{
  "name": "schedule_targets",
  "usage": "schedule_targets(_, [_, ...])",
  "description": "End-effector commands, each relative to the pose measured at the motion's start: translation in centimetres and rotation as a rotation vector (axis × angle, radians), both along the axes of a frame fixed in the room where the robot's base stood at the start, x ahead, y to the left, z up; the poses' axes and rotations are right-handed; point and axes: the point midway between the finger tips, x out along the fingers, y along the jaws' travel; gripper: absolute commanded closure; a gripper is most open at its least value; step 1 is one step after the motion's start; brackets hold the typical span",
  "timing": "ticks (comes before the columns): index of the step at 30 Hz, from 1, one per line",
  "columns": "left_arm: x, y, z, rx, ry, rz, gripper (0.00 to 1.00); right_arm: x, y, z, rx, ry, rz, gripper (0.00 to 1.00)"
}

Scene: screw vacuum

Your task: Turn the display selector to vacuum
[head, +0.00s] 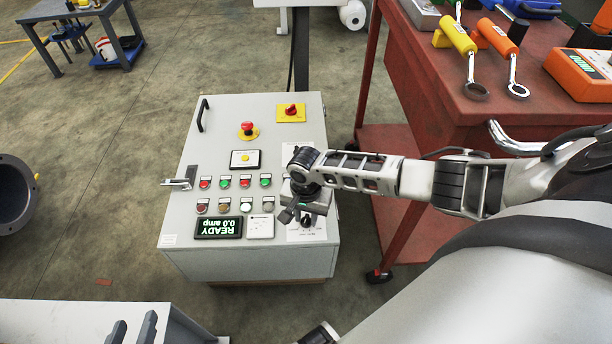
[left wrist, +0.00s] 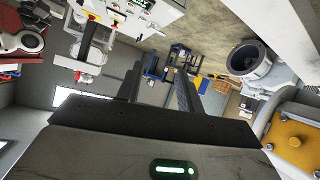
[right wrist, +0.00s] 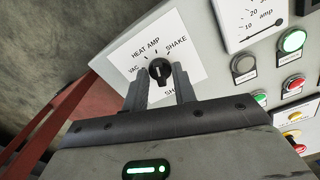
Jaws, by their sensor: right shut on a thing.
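The grey control box (head: 181,226) stands in the middle of the head view. Its display (head: 218,227) reads READY 0.0 amp, upside down in the picture. The black display selector knob (right wrist: 159,69) sits on a white plate with VAC, HEAT AMP and SHAKE labels; part of the lettering is hidden by my fingers. Its exact pointing is hard to read. My right gripper (right wrist: 160,84) is shut on the knob, one finger on each side; in the head view it covers part of the panel's right side. My left gripper (left wrist: 166,88) is open and empty, away from the panel.
Several buttons, a red emergency stop (head: 248,128) and a yellow-plated red switch (head: 291,112) share the panel. A red tool cart (head: 425,95) with wrenches stands close on the right. Open floor (head: 90,160) lies to the left.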

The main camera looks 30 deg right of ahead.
Motion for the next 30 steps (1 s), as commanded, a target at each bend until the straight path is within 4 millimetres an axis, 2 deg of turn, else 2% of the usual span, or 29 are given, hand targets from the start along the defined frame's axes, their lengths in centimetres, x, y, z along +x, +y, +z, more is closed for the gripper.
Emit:
schedule_targets(10, [-0.5, 0.7, 4.3, -0.005, -0.038, 0.029, 0.63, -0.1, 0.0, 0.5, 0.000, 0.004, 0.167, 0.96])
schedule_targets(17, [-0.7, 0.7, 3.5, -0.004, 0.006, 0.032, 0.63, -0.1, 0.0, 0.3, 0.001, 0.004, 0.376, 0.96])
schedule_targets(24, [-0.1, 0.6, 4.3, -0.006, -0.005, 0.032, 0.63, 0.0, -0.1, 0.1, 0.000, 0.001, 0.604, 0.96])
schedule_targets(30, [-0.2, 0.6, 4.1, -0.004, 0.006, 0.032, 0.63, 0.0, -0.1, 0.1, 0.000, 0.001, 0.796, 0.96])
